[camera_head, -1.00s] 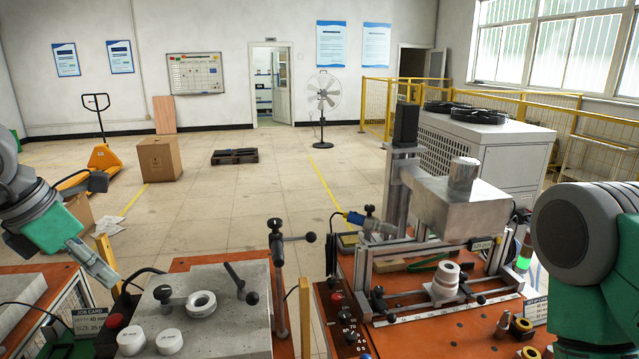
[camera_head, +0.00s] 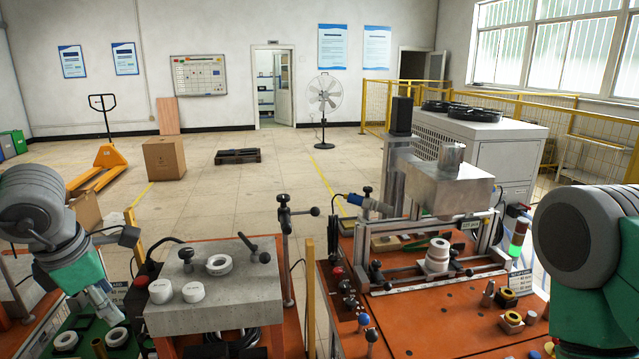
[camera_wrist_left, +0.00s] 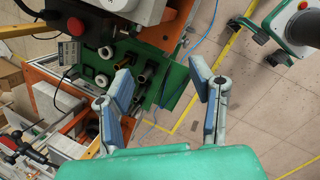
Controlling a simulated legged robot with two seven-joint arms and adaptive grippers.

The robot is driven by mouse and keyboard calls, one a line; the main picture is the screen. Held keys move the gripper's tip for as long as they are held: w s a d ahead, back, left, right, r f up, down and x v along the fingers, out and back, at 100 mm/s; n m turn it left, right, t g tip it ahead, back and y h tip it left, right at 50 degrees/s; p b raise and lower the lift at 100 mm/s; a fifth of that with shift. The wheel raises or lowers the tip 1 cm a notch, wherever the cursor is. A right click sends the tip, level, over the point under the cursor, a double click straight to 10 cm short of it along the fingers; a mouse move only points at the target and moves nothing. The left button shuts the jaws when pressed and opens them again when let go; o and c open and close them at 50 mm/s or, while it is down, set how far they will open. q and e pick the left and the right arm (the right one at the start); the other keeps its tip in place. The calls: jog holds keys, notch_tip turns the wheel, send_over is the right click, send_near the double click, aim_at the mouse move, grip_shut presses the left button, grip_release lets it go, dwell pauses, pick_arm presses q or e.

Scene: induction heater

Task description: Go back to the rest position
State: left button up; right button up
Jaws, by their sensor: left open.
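My left arm comes in from the left edge of the head view. Its left gripper (camera_head: 108,306) points down beside the left end of the grey block, above a green surface. In the wrist view the left gripper's two blue fingers (camera_wrist_left: 160,105) stand wide apart with nothing between them. Below them lies a green panel (camera_wrist_left: 178,82) with dark cylinders. The grey and green right arm (camera_head: 585,255) stands at the right edge of the head view; its gripper is out of view.
A grey block (camera_head: 240,305) carries white rings and clamp levers. The orange bench (camera_head: 430,325) at the right holds a metal fixture with a white stepped part (camera_head: 437,256), knobs and small brass pieces. A pallet jack (camera_head: 105,165) and carton (camera_head: 164,158) stand on the open floor behind.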

pick_arm(q)
jog(key=s+d+f+m+y+b, duration=0.1)
jog(key=s+f+m+b, duration=0.3)
jog(key=f, duration=0.6)
jog(key=s+f+m+y+b, duration=0.1)
jog(key=f+m+b, duration=0.1)
jog(key=f+m, duration=0.5)
jog(key=s+d+f+m+y+b, duration=0.1)
jog(key=s+f+m+b, duration=0.15)
jog(key=f, duration=0.95)
jog(key=s+d+f+m+g+h+b, duration=0.1)
jog(key=s+d+f+m+b, duration=0.2)
jog(key=s+f+m, duration=0.4)
jog(key=s+d+f+m+g+h+b, duration=0.1)
jog(key=s+d+f+m+h+b, duration=0.1)
jog(key=s+f+m, duration=0.5)
jog(key=s+d+f+b, duration=0.1)
jog(key=s+f+b, duration=0.1)
jog(key=s+f, duration=0.2)
jog(key=shift+s+g+b, duration=0.35)
jog(key=shift+s+g, duration=0.05)
jog(key=shift+s, duration=0.1)
